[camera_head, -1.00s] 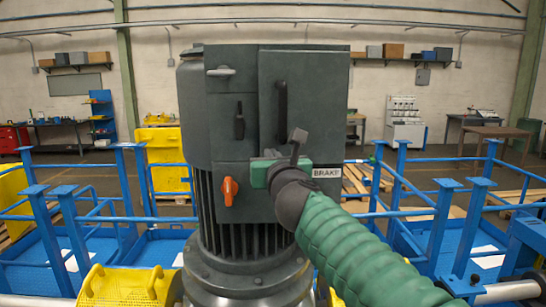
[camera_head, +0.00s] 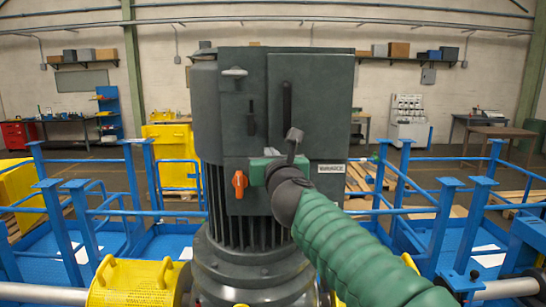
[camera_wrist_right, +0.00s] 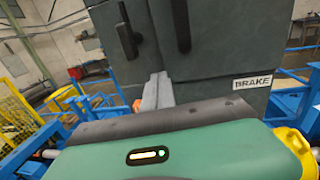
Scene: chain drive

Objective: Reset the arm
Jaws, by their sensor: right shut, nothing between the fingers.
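My right arm, in a green ribbed sleeve, comes in from the lower right of the head view. My right gripper (camera_head: 293,138) is shut and empty. It is in front of the lower right part of a dark grey-green motor housing (camera_head: 310,100). An orange switch handle (camera_head: 239,184) is on the housing, left of the gripper. My left gripper is not in view.
The housing carries a long black door handle (camera_head: 287,104) and a smaller black one (camera_head: 251,118). Yellow perforated guards (camera_head: 135,284) flank the motor base. Blue railings (camera_head: 410,190) stand on both sides. The space above the railings is open.

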